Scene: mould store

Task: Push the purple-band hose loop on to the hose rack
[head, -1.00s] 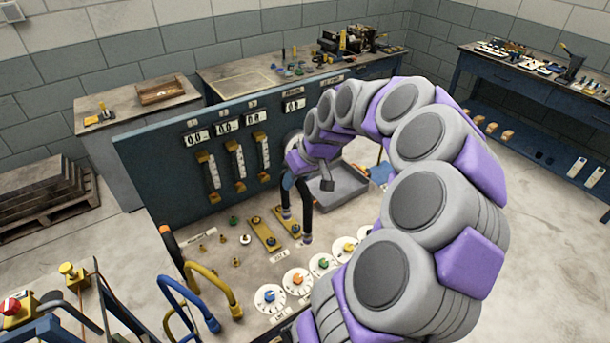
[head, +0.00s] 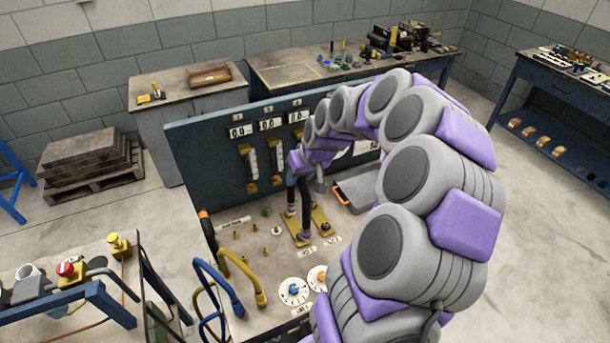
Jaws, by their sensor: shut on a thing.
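My gripper (head: 304,176) hangs at the end of my grey and purple arm, over the bench. Its fingers are small and partly hidden by the arm's last links. It is shut on a black hose loop (head: 305,205), whose two ends point down, with pale bands near them. Purple on these bands is hard to make out. The loop's top is hidden at the gripper. Its lower end overlaps a brass plate (head: 297,227) in the picture; I cannot tell whether they touch. Blue (head: 211,280) and yellow (head: 237,262) hoses arch at the bench's left edge, perhaps on the hose rack, which I cannot clearly pick out.
A dark blue panel (head: 210,160) with gauges stands behind the bench. A grey tray (head: 360,190) lies right of the loop. White dials (head: 293,291) sit at the front. A side table with a red button (head: 66,269) is at left, with bare floor between.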

